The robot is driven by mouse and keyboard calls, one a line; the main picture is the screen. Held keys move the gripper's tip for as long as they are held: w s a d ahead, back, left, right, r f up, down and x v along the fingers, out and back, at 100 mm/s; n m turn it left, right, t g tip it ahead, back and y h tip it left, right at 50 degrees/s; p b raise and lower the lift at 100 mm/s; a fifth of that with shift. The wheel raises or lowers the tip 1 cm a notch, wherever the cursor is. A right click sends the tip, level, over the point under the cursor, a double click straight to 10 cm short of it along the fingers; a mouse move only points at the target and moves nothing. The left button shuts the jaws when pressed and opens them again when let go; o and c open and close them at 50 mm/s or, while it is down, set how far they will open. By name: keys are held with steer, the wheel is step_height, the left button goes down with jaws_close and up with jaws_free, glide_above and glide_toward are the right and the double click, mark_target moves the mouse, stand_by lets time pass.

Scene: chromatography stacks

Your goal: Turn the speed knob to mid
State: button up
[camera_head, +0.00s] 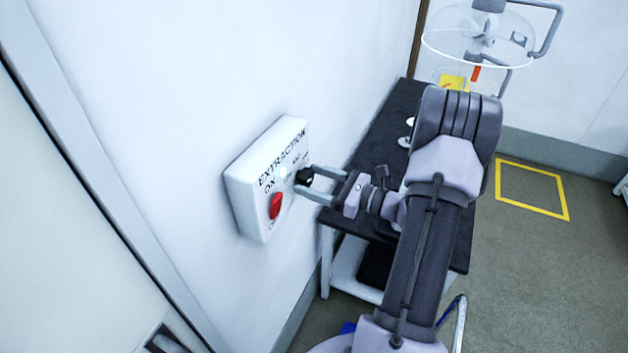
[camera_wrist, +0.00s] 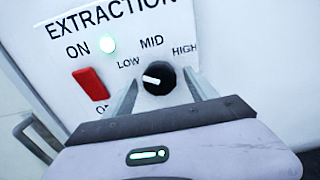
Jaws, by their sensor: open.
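The white extraction panel (camera_head: 245,190) is fixed to the wall and tilted in the head view. It fills the upper wrist view (camera_wrist: 62,45). Its black speed knob (camera_wrist: 160,84) sits below the printed LOW, MID and HIGH labels. The knob's white mark points left and slightly up, toward the LOW side. In the head view the knob (camera_head: 304,176) is partly covered by my fingers. My gripper (camera_head: 301,180) is open, with one finger on each side of the knob. In the wrist view my gripper (camera_wrist: 162,92) straddles it; I cannot tell whether the fingers touch it.
A red switch (camera_wrist: 91,84) sits left of the knob beside ON, below a lit pale green lamp (camera_wrist: 108,43). A black-topped table (camera_head: 385,130) stands along the wall under my arm. Floor with a yellow square outline (camera_head: 531,163) is clear on the right.

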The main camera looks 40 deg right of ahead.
steer(key=c, duration=1.3)
steer(key=shift+c, duration=0.2)
steer(key=shift+r+m+p, duration=0.1)
steer(key=shift+m+p, duration=0.2)
steer(key=m+p, duration=0.3)
steer(key=m, duration=0.1)
steer(key=shift+r+m, duration=0.1)
steer(key=shift+m, duration=0.3)
steer(key=m+p, duration=0.3)
steer(key=m, duration=0.3)
steer(key=shift+a, duration=0.1)
steer(key=shift+m, duration=0.3)
steer(key=shift+c, duration=0.2)
steer(key=o, duration=1.4)
steer(key=shift+s, duration=0.1)
